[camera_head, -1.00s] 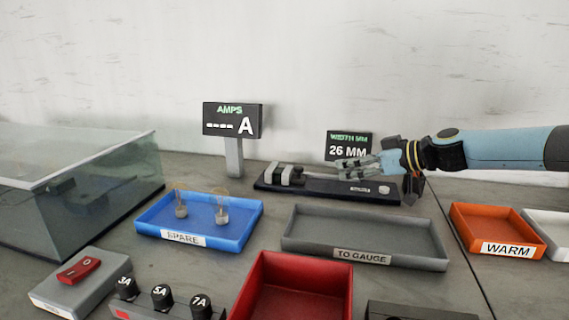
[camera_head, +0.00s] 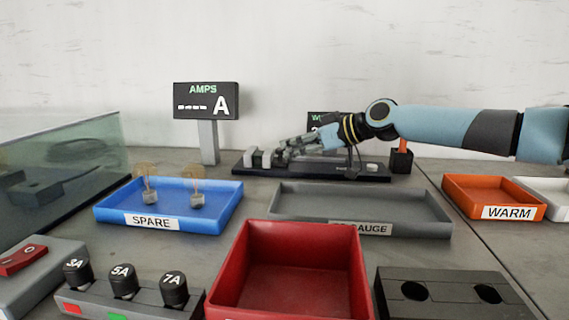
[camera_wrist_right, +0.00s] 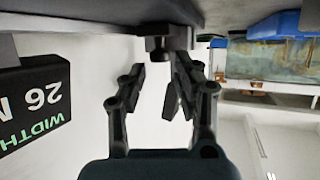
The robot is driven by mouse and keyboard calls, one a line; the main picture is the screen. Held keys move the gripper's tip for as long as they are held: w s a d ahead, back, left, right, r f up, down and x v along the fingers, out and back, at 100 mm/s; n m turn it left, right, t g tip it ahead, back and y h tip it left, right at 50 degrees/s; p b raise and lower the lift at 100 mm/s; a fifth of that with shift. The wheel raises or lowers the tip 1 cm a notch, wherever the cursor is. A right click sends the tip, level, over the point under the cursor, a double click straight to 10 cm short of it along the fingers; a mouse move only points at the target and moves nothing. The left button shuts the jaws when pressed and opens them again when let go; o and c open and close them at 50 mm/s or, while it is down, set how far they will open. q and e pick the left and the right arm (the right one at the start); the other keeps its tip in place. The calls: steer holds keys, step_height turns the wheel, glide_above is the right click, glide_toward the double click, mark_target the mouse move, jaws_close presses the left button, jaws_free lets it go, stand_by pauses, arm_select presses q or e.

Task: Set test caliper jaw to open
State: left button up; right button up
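The test caliper (camera_head: 350,172) is a long black base at the back of the bench, with pale and dark jaw blocks (camera_head: 258,158) at its left end. My right gripper (camera_head: 285,150) reaches in from the right, low over the caliper, just right of these blocks. In the right wrist view its two fingers (camera_wrist_right: 160,72) are apart with nothing between them. A dark block of the caliper (camera_wrist_right: 160,45) lies just beyond the fingertips; contact cannot be made out. My left gripper is out of view.
The amps display (camera_head: 206,101) stands left of the caliper. In front are the blue SPARE tray (camera_head: 120,213), grey TO GAUGE tray (camera_head: 290,218), red bin (camera_head: 235,285) and orange WARM tray (camera_head: 470,205). A glass-like box (camera_head: 60,150) stands at the left.

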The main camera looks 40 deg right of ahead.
mark_target(285, 161)
steer(key=shift+x, duration=1.05)
steer(key=shift+w+a+f+b, duration=0.15)
steer(key=shift+w+b, duration=0.15)
steer(key=shift+w, duration=0.15)
steer(key=c, duration=0.5)
jaws_close()
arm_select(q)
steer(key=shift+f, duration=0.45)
arm_select(e)
steer(key=shift+f, duration=0.1)
